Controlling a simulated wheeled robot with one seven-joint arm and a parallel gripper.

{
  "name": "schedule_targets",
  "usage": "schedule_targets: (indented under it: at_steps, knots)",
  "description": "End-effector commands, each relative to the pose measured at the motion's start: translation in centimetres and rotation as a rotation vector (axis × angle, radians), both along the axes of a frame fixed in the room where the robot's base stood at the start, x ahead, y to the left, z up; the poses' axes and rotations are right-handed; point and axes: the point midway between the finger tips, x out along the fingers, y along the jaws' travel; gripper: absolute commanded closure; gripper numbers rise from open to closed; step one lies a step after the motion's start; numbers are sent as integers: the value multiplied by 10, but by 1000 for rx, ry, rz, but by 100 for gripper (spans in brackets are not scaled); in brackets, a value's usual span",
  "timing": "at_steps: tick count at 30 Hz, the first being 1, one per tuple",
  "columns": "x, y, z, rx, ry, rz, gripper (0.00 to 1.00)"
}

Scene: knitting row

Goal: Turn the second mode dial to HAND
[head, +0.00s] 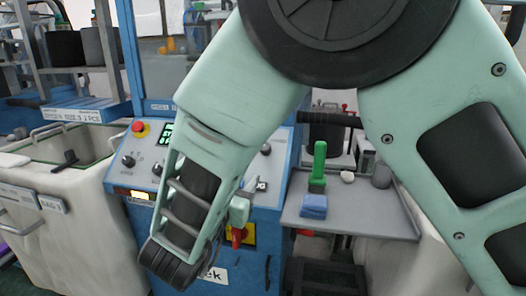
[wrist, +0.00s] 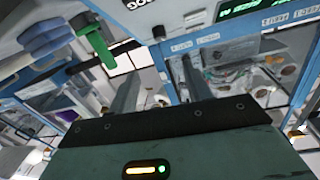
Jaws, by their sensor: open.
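In the head view, a blue knitting machine's sloping control panel (head: 120,182) carries a black dial (head: 128,160) at its left and another black dial (head: 157,169) beside it. A further dark knob (head: 265,148) shows right of my arm. My arm hides the middle of the panel, and I cannot tell which dial is the second or read its setting. My gripper (wrist: 160,65) is open and empty in the wrist view, its two grey fingers apart. A dark knob (wrist: 158,32) shows beyond the fingertips, apart from them. In the head view, the gripper is mostly hidden behind my forearm.
The panel has a red stop button (head: 140,128) and a green display (head: 167,131). A red-and-yellow switch (head: 240,235) is on the machine's front. A grey side tray (head: 350,215) holds a green-handled tool (head: 318,165) and a white ball (head: 347,177). A pale bin (head: 60,205) stands left.

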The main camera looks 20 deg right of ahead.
Motion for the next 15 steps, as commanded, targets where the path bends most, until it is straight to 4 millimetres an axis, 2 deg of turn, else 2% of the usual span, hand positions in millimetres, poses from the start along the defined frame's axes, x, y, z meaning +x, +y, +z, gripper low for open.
schedule_targets:
  at_steps: [15]
  knots:
    - [84, -61, 1, 2, 0, -1, 51]
